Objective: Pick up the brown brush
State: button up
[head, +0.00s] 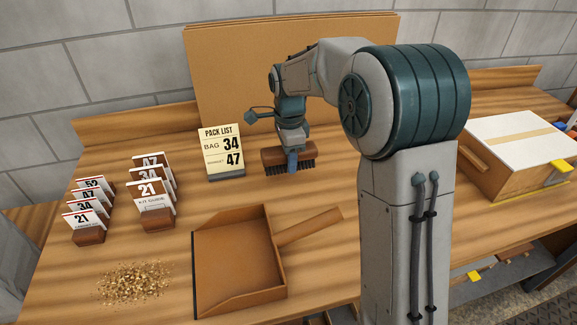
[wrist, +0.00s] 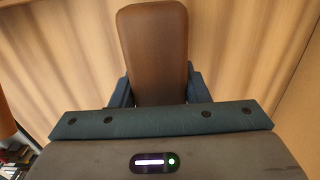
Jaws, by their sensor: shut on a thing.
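The brown brush (head: 287,158) has a brown wooden block and dark bristles pointing down. In the head view it is in the middle, to the right of the pack list sign. My gripper (head: 292,161) is above it with blue fingers on its sides. In the wrist view the brush's brown back (wrist: 152,50) lies between the two blue fingers of my gripper (wrist: 154,88), which is shut on it. I cannot tell whether the bristles touch the table.
A brown dustpan (head: 240,262) lies in front, its handle to the right. A pile of golden crumbs (head: 135,284) lies at the front left. Numbered cards stand in holders (head: 158,217) at the left. The pack list sign (head: 222,150) stands close left of the brush. A white-topped box (head: 515,150) is at the right.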

jog(key=s+d+r, duration=0.6)
jog(key=s+d, duration=0.1)
jog(key=s, duration=0.1)
jog(key=shift+s+d+r+b, duration=0.35)
jog(key=shift+d+b, duration=0.05)
jog(key=shift+b, duration=0.05)
jog(key=o, duration=0.5)
jog(key=c, duration=0.3)
jog(key=shift+r, duration=0.1)
